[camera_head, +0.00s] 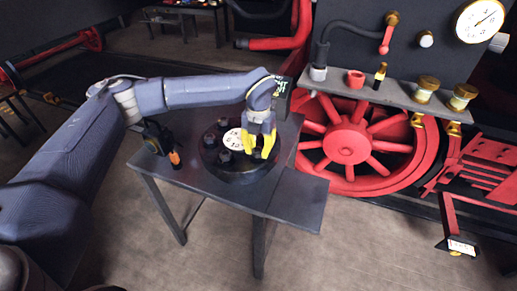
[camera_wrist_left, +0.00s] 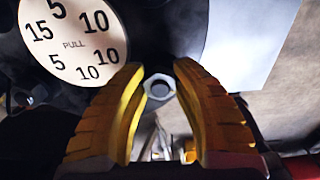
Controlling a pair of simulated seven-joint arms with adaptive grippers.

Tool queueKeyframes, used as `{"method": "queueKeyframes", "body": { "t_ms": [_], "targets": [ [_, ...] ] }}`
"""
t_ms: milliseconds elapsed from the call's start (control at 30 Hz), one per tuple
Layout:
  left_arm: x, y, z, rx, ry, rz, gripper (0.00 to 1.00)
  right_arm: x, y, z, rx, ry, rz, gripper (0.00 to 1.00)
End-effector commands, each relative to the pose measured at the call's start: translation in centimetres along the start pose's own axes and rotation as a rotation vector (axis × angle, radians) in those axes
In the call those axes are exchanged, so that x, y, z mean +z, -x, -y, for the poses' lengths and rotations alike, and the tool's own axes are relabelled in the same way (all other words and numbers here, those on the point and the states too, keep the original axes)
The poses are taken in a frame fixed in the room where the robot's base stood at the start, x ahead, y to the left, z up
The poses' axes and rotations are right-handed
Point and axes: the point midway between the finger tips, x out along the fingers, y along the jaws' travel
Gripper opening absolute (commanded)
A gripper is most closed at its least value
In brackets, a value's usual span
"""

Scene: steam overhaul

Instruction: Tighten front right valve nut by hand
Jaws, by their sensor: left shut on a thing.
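The dark round valve flange (camera_head: 240,172) lies on the small dark table. A round white dial (camera_head: 232,139) with numbers sits at its middle; the dial (camera_wrist_left: 75,35) also shows in the left wrist view. Several dark nuts stand around it. My left gripper (camera_head: 259,153) reaches down with its yellow fingers over the right side of the flange. In the left wrist view my left gripper (camera_wrist_left: 158,75) has a finger on each side of a hexagonal nut (camera_wrist_left: 158,88) and is shut on it. In the head view that nut is hidden by the fingers. My right gripper is not in view.
A black and orange tool (camera_head: 174,156) stands at the table's left. The table (camera_head: 298,200) is bare at its right front.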

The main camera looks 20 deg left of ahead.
Motion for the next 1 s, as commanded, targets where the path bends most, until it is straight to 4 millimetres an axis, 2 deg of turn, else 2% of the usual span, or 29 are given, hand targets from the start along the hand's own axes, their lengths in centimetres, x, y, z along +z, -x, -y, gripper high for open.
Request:
{"method": "queueKeyframes", "body": {
  "t_ms": [567,600,800,1000],
  "targets": [
    [-0.11,-0.19,-0.13,0.002,0.002,-0.004,0.00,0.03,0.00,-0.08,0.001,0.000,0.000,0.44],
    [-0.11,-0.19,-0.13,0.002,0.002,-0.004,0.33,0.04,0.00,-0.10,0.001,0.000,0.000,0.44],
    [-0.06,-0.11,-0.09,0.001,0.002,-0.002,0.54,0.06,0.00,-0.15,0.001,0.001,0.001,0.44],
    [-0.03,-0.05,-0.05,0.001,0.001,-0.001,0.54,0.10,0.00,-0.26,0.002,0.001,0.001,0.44]
  ]
}}
